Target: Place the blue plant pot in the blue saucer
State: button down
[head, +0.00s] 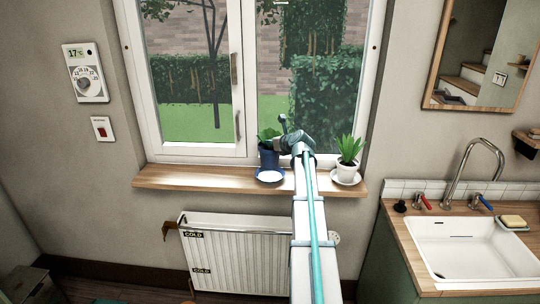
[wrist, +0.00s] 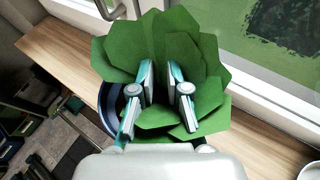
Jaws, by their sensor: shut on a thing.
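The blue plant pot (head: 268,158), with a leafy green plant, is upright at the windowsill, left of my arm in the head view. In the wrist view my gripper's fingers (wrist: 161,75) are among the green leaves, which hide the grasp. Part of the pot's dark blue rim (wrist: 107,103) shows left of the fingers.
A white pot (head: 347,172) with a spiky plant stands on a white saucer (head: 357,180) to the right on the wooden windowsill (head: 200,180). The window is close behind. A radiator (head: 240,257) is below. The sill's left part is clear.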

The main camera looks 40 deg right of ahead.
jog(key=shift+w+d+f+p, duration=0.4)
jog(key=shift+w+f, duration=0.15)
jog(key=shift+f, duration=0.85)
jog(key=shift+w+d+f+p, duration=0.35)
jog(key=shift+w+f, duration=0.25)
jog(key=shift+f, duration=0.8)
jog(key=shift+w+d+f+p, duration=0.4)
jog(key=shift+w+f, duration=0.15)
jog(key=shift+f, duration=0.85)
jog(key=c, duration=1.2)
grip_release()
jog(key=shift+f, duration=0.15)
